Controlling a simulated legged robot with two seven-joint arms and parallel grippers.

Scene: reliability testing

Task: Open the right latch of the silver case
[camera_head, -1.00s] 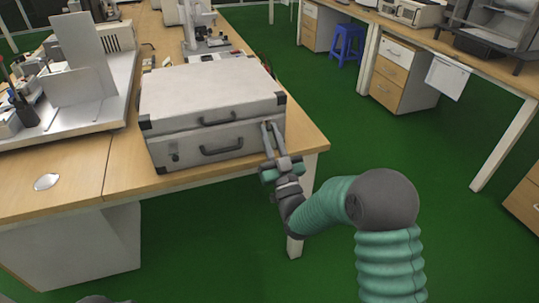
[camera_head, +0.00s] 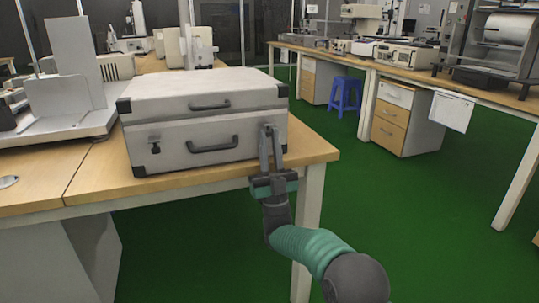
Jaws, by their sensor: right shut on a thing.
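The silver case (camera_head: 170,109) stands closed on the wooden table, with black corners and black handles on its front. Its left latch (camera_head: 154,144) shows on the front face. The right latch (camera_head: 268,128) is at the right end of the front, mostly hidden behind the fingertips. My right gripper (camera_head: 269,134) reaches up from the lower right, in front of the table edge. Its two grey fingers are shut on the right latch. My left gripper is out of view.
The table (camera_head: 100,174) has a bare strip in front of the case. White equipment (camera_head: 80,98) stands to the case's left. A green floor aisle (camera_head: 390,230) lies to the right, with a blue stool (camera_head: 345,92) and another bench (camera_head: 450,76) beyond.

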